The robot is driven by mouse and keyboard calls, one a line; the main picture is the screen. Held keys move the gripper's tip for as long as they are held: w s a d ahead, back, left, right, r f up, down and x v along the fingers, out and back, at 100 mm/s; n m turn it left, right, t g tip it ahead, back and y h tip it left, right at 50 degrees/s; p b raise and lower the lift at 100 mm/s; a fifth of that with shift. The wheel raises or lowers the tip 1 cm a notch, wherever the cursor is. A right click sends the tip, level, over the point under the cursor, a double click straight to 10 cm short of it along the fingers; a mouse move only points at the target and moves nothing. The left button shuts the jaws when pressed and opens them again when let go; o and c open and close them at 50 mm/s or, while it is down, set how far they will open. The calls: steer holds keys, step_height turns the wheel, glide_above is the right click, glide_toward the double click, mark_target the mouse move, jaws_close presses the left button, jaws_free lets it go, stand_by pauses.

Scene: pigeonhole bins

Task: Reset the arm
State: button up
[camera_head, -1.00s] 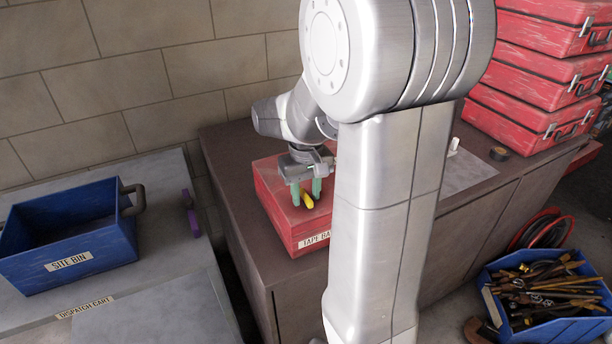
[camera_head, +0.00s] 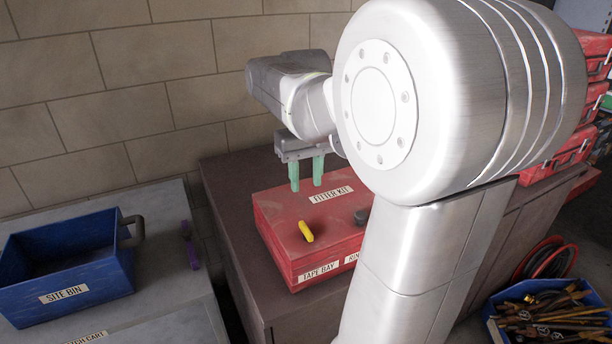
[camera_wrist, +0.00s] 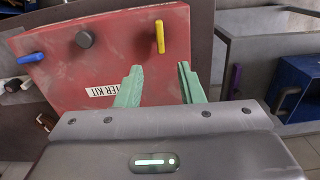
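My gripper (camera_head: 306,173) has two green fingers that hang spread apart and empty, above the back edge of a red case labelled FITTER KIT (camera_head: 277,219). In the wrist view the fingers (camera_wrist: 156,80) point toward the case (camera_wrist: 120,60) with a clear gap between them.
A blue SITE BIN (camera_head: 70,275) stands on the grey cart at left, with a purple handle (camera_head: 190,244) at the cart's edge. Red cases (camera_head: 560,150) are stacked at right. A blue crate of tools (camera_head: 500,333) is low at right. My arm hides the bench's middle.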

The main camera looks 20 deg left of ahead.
mark_target(306, 228)
steer(key=shift+f, duration=0.1)
step_height(306, 228, down, 14)
steer(key=shift+r, duration=0.15)
stand_by(0.6)
steer(key=shift+r, duration=0.1)
steer(key=shift+f, duration=0.25)
steer(key=m+b, duration=0.1)
steer(key=m, duration=0.3)
steer(key=shift+r+m, duration=0.1)
steer(key=shift+m, duration=0.3)
steer(key=m+b, duration=0.1)
steer(key=m, duration=0.3)
steer(key=shift+m, duration=0.4)
step_height(306, 228, up, 14)
stand_by(1.3)
steer(key=shift+d, duration=0.1)
